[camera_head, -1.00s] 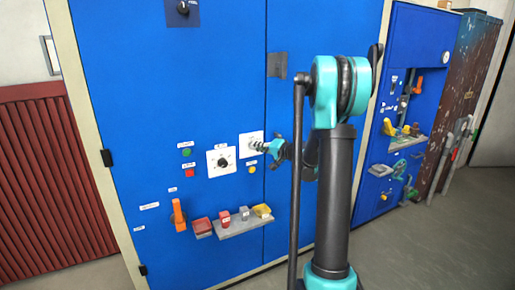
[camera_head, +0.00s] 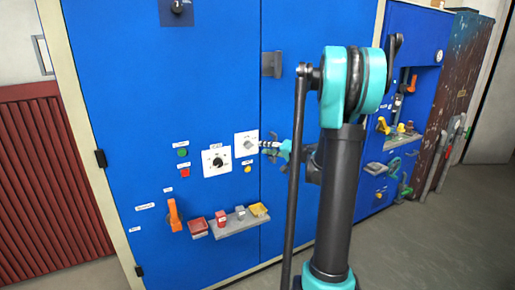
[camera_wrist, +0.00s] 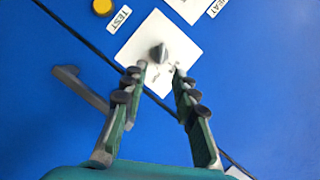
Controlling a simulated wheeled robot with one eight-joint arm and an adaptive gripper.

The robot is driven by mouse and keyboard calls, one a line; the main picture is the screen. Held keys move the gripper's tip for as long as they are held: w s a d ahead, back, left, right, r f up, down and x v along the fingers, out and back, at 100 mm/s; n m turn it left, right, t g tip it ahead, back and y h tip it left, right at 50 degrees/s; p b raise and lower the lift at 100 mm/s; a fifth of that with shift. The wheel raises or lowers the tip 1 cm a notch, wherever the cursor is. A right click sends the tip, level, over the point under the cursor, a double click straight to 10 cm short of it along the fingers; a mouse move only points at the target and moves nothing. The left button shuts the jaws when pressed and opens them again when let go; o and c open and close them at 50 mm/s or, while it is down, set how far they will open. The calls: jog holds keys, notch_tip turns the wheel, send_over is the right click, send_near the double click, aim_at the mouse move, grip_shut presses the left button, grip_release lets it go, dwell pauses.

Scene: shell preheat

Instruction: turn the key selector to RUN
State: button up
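The key selector (camera_head: 247,144) is a small grey knob on a white square plate on the blue cabinet, right of a larger dial. In the wrist view the knob (camera_wrist: 158,53) stands in the middle of its plate, just beyond my fingertips. My gripper (camera_wrist: 161,69) is open and empty, its two fingers apart with the knob ahead of the gap and not between them. In the head view my gripper (camera_head: 265,147) is just right of the plate. Small marks on the plate are partly hidden by the fingertips, and I cannot read RUN.
The black dial (camera_head: 216,161) is left of the selector. A yellow button (camera_wrist: 102,6) with a TEST label is close by. Green (camera_head: 183,153) and red (camera_head: 185,173) buttons are further left. A grey shelf (camera_head: 236,228) with small blocks and an orange handle (camera_head: 174,215) are below.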

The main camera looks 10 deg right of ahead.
jog(key=shift+v, duration=2.05)
jog(key=s+a+f+n+g+h, duration=0.1)
jog(key=s+a+f+g+h, duration=0.15)
jog(key=s+f, duration=0.4)
jog(key=s+a+f+n+g+h, duration=0.1)
jog(key=s+a+f+n+g, duration=0.15)
jog(key=s, duration=0.65)
jog(key=s+a+f+g+h, duration=0.2)
jog(key=s+a+f, duration=0.25)
jog(key=s, duration=0.35)
jog(key=s+d+f+n+g+h, duration=0.1)
jog(key=s+d+f+h, duration=0.3)
jog(key=s, duration=0.5)
jog(key=shift+d+f, duration=0.35)
jog(key=shift+d, duration=0.25)
jog(key=shift+s+n, duration=0.1)
jog(key=shift+n, duration=0.15)
